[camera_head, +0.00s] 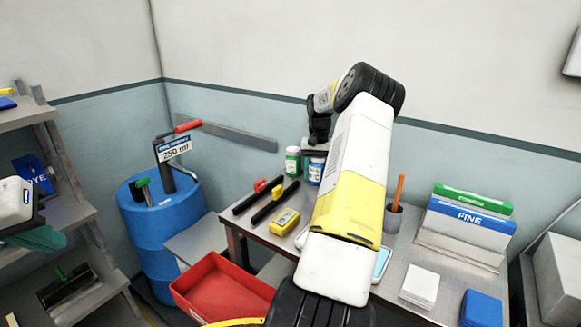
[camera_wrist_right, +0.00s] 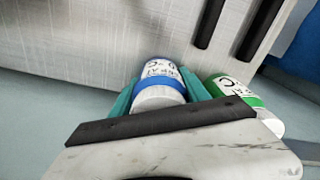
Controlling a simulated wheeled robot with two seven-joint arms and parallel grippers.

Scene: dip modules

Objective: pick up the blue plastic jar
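The blue plastic jar (camera_head: 316,172) stands at the back of the grey table, partly hidden by my right arm. In the right wrist view the jar (camera_wrist_right: 160,93), with its blue band and white label, lies between the teal fingers of my right gripper (camera_wrist_right: 165,88). The fingers are close along both of its sides; I cannot tell whether they press on it. In the head view the right gripper (camera_head: 315,145) is small and dark above the jar. My left gripper (camera_head: 38,238) shows only partly at the left edge, near the shelf.
A green jar (camera_head: 293,161) stands right beside the blue one; it also shows in the wrist view (camera_wrist_right: 236,91). Black bars with red and yellow parts and a yellow device (camera_head: 284,221) lie to the left. A pencil cup (camera_head: 392,218) stands to the right of my arm.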

